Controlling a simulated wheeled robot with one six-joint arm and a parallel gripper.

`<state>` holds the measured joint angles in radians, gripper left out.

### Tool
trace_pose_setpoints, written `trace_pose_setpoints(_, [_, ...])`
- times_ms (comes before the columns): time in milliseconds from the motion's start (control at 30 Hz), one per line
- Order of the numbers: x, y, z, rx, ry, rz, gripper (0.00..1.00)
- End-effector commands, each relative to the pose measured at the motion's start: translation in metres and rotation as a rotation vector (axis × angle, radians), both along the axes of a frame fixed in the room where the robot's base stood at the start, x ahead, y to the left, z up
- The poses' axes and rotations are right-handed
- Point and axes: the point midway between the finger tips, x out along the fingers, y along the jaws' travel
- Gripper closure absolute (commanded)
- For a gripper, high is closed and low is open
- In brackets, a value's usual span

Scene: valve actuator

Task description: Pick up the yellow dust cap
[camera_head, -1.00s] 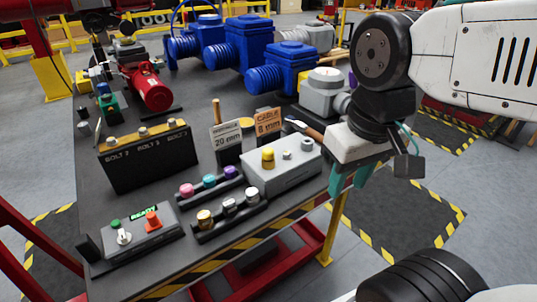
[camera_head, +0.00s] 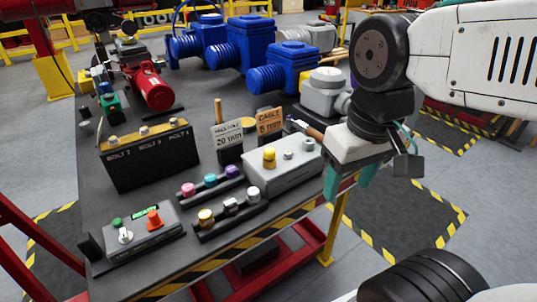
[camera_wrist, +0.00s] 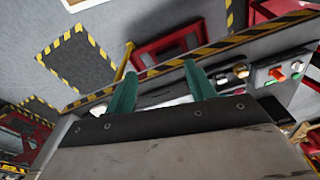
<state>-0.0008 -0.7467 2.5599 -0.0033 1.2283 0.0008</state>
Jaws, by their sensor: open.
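A yellow cap (camera_head: 269,155) stands upright on top of a light grey box (camera_head: 290,172) near the table's right edge, beside two smaller silver fittings. My gripper (camera_head: 348,181) is to the right of the box, at about the table's front edge, apart from the cap. Its two teal fingers point down, spread with nothing between them. In the wrist view the spread fingers (camera_wrist: 160,62) reach toward the striped table edge. I cannot make out the cap on the grey box there; the gripper body hides much of the table.
A black rack (camera_head: 228,215) holds a brass-yellow piece and silver pieces; another rack (camera_head: 210,183) holds pink, teal and purple ones. Two label stands (camera_head: 229,150) and a wooden-handled tool are behind the box. A button panel (camera_head: 140,237) is at front left. Blue actuators (camera_head: 248,45) stand behind.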

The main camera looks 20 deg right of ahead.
Motion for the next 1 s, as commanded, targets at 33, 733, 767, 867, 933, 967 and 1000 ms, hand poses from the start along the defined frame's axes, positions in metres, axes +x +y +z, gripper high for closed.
trace_pose_setpoints(33, [0.002,0.000,-0.004,0.000,0.025,0.003,0.45])
trace_pose_setpoints(733, [0.230,0.020,-0.035,-0.003,0.175,0.159,0.45])
trace_pose_setpoints(767, [0.238,0.021,-0.035,-0.004,0.167,0.166,0.45])
trace_pose_setpoints(867, [0.260,0.022,-0.026,-0.006,0.117,0.191,0.45])
trace_pose_setpoints(933, [0.264,0.023,-0.027,-0.008,0.099,0.206,0.45])
trace_pose_setpoints(967, [0.263,0.023,-0.031,-0.007,0.100,0.210,0.45])
trace_pose_setpoints(1000, [0.262,0.023,-0.035,-0.007,0.103,0.212,0.45])
